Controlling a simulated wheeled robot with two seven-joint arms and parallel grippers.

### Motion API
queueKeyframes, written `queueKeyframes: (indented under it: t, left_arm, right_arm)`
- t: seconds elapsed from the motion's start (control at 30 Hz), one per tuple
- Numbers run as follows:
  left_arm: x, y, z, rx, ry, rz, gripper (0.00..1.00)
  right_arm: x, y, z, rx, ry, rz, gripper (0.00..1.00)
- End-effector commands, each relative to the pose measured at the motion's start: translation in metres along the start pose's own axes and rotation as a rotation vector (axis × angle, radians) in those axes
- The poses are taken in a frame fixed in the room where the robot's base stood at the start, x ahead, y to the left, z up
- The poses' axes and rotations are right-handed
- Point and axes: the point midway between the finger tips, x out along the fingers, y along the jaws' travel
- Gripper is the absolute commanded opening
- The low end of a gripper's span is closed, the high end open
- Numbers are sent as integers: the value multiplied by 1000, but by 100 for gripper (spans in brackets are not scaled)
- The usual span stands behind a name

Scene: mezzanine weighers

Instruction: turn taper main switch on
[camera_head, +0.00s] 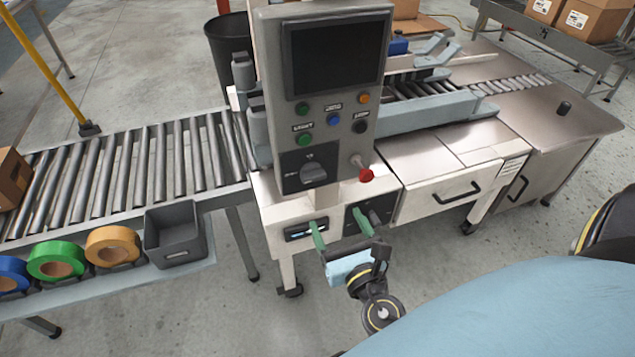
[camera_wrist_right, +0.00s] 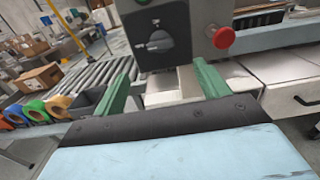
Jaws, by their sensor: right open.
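The taper's grey control panel (camera_head: 330,95) stands upright in the middle of the head view. Its main switch (camera_head: 313,173), a dark rotary knob on a black plate, is at the panel's lower left. The knob's handle lies roughly level, and its small labels are hard to read. In the right wrist view the switch (camera_wrist_right: 158,42) shows at top centre, just beyond the fingertips. My right gripper (camera_head: 339,229) is open and empty, its green fingers apart, below and in front of the panel. It appears clear of the knob. My left gripper is out of view.
A red mushroom button (camera_head: 365,175) sits right of the switch, with coloured push buttons above. A roller conveyor (camera_head: 150,165) runs left, bearing tape rolls (camera_head: 112,246) and a grey bin (camera_head: 172,236) along its front. A drawer (camera_head: 452,193) is at right. Open floor lies in front.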

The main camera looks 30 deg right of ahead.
Motion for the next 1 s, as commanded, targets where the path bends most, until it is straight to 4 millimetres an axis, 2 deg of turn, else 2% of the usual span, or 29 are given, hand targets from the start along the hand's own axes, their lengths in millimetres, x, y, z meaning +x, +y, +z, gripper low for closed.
queueKeyframes:
  t: [0.4,0.53,0.73,1.0]
  left_arm:
    - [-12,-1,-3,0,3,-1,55]
    - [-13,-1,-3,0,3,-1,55]
    - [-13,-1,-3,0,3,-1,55]
    - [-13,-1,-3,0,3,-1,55]
  right_arm:
    - [83,0,1,5,-1,-1,75]
    - [105,0,0,6,0,-2,75]
    - [122,0,-1,6,2,-1,75]
    - [126,0,-1,7,4,-1,75]
